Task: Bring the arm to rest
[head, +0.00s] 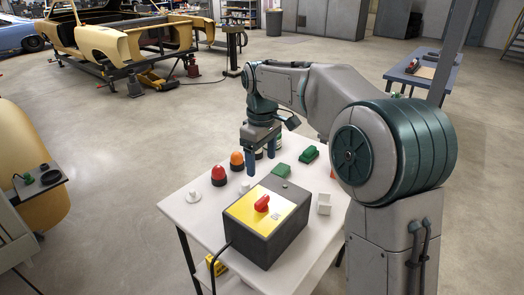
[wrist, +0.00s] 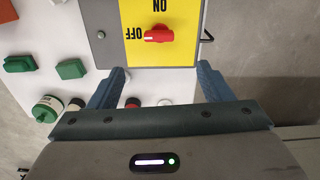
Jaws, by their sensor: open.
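My gripper (head: 262,165) hangs over the white table (head: 175,205), with its fingers pointing down. In the wrist view the gripper (wrist: 162,82) has its two blue fingers wide apart with nothing between them. In the wrist view the red switch (wrist: 158,35) lies above the fingertips, between the words OFF and ON. My arm reaches out from the right and bends down to the gripper.
A blue-grey bench (head: 425,76) stands at the back right. A yellow car shell (head: 120,42) stands at the back left. Open floor surrounds the table.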

